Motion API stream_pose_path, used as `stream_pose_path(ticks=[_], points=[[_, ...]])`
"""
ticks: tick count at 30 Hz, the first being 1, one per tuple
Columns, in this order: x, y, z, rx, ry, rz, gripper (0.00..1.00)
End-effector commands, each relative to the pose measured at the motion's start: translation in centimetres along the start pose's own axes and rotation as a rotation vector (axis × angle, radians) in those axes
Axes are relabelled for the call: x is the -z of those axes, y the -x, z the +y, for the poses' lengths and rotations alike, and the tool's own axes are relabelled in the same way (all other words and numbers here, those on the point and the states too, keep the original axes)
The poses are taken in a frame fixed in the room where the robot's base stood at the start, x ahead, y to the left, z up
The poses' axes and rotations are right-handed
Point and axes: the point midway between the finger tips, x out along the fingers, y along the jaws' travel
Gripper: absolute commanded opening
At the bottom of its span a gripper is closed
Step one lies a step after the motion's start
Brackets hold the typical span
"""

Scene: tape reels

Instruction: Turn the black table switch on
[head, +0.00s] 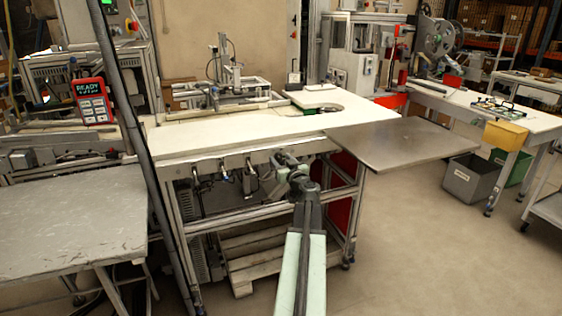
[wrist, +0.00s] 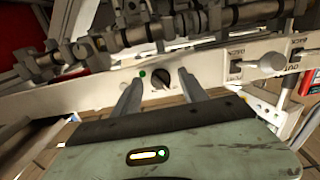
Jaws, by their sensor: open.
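The black table switch (wrist: 161,82) is a small round knob on the pale front rail in the wrist view, with a green dot (wrist: 142,73) just left of it. My gripper (wrist: 160,77) is open, with one finger on each side of the knob in the picture. I cannot tell whether the fingers touch it or stop short. In the head view my gripper (head: 289,160) reaches to the front edge of the white worktable (head: 230,130). The switch cannot be made out there, behind or beside my gripper.
Pale knobs or levers (wrist: 270,62) with small black labels sit right of the switch on the same rail. Metal rods and clamps (wrist: 90,45) lie just beyond it. A grey metal plate (head: 400,142) juts out at the right. Floor at the lower right is clear.

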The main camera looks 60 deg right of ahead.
Motion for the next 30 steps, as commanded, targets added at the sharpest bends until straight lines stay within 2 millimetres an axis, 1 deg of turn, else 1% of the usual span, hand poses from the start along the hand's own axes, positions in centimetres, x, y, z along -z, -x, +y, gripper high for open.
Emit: stream_pose_path(ticks=[1,2,3,5,6,7,14,19,26,30], points=[[0.00,0.03,-0.02,0.000,0.000,0.000,0.50],[0.00,0.03,-0.03,0.000,0.000,0.000,0.48],[0.00,0.03,-0.03,0.000,0.000,0.000,0.36],[0.00,0.03,-0.04,0.000,0.000,0.000,0.20],[0.00,0.03,-0.04,0.000,0.000,0.000,0.09],[0.00,0.03,-0.05,0.000,0.000,0.000,0.00],[0.00,0.03,-0.06,0.000,-0.008,0.000,0.00],[0.00,0.03,-0.08,0.000,-0.056,0.000,0.00],[0.00,0.03,-0.12,0.000,-0.207,0.000,0.00],[0.01,0.02,-0.15,0.001,-0.335,0.000,0.00]])
